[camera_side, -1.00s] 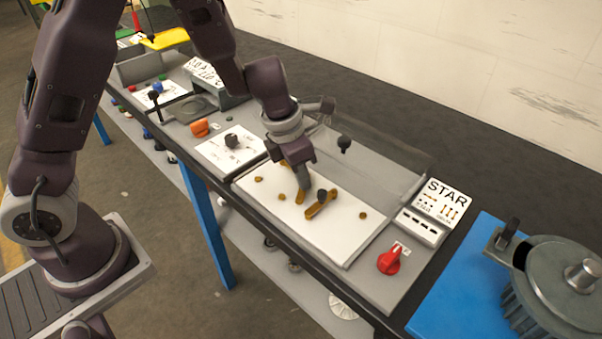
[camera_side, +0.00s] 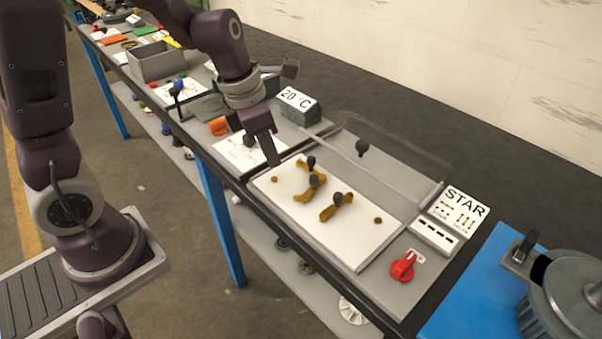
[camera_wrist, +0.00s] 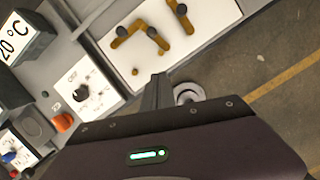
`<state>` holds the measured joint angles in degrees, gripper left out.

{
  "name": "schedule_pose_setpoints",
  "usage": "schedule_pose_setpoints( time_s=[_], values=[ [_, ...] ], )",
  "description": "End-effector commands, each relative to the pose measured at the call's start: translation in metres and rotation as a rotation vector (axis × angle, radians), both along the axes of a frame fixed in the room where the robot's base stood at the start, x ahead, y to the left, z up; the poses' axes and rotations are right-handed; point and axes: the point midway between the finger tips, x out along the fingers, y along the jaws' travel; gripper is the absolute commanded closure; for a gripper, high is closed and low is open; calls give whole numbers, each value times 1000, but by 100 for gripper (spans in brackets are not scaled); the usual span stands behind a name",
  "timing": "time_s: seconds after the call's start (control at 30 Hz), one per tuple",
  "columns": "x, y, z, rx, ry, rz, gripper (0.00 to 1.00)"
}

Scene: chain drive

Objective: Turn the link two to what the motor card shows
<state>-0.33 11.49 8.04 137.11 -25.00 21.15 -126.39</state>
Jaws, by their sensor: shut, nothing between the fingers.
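The white link board (camera_side: 350,250) lies on the bench and carries several brass studs and three brass links with dark knobs. The left link (camera_side: 302,165) and middle link (camera_side: 306,193) meet at one end in a bent shape. The right link (camera_side: 333,211) stands apart, roughly parallel to the middle one. The wrist view also shows the middle link (camera_wrist: 160,44). The motor card (camera_side: 462,212) reads STAR at the right, with small link drawings. My gripper (camera_side: 277,160) is shut and empty, left of the links above the board's left edge; it also shows in the wrist view (camera_wrist: 157,88).
A red rotary knob (camera_side: 403,266) sits at the bench's front right. A clear cover (camera_side: 385,150) stands behind the board. A display reading 20 °C (camera_side: 297,100) is at the back. A white dial panel (camera_side: 240,158) and orange knob (camera_side: 219,126) are left.

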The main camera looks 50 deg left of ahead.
Motion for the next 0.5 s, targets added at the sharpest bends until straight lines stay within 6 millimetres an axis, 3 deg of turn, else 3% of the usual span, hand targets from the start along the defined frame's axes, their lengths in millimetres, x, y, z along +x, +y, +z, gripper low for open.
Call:
schedule_pose_setpoints(
  time_s=[0.37, 0.5],
  values=[
    [17, -8, -81, -5, 6, 3, 100],
    [42, -18, -77, 1, -2, -2, 100]
  ],
)
